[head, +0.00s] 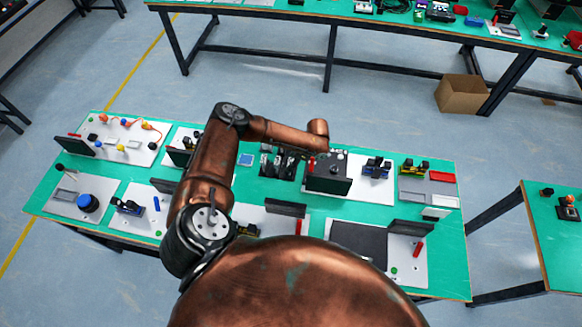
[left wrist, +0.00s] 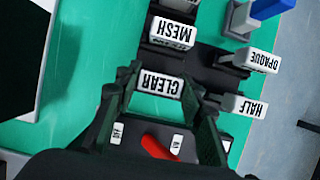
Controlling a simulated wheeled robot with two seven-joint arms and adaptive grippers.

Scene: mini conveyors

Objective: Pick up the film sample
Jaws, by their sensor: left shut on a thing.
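Several labelled film samples show in the left wrist view: CLEAR (left wrist: 160,83), MESH (left wrist: 172,33), OPAQUE (left wrist: 262,61) and HALF (left wrist: 245,106). My left gripper (left wrist: 163,92) has its two fingers on either side of the CLEAR sample and is shut on it. The sample's lower part is hidden, so I cannot tell whether it is lifted from the black holder (left wrist: 208,68). In the head view my left gripper (head: 283,164) is small and dark over the middle of the green table. My right gripper is not in view.
The green table (head: 255,189) carries several white panels with devices. A black upright panel (head: 328,184) stands just right of my gripper. In the left wrist view, a panel with a red lever (left wrist: 158,147) lies close below the fingers. A blue piece (left wrist: 270,8) is at the top right.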

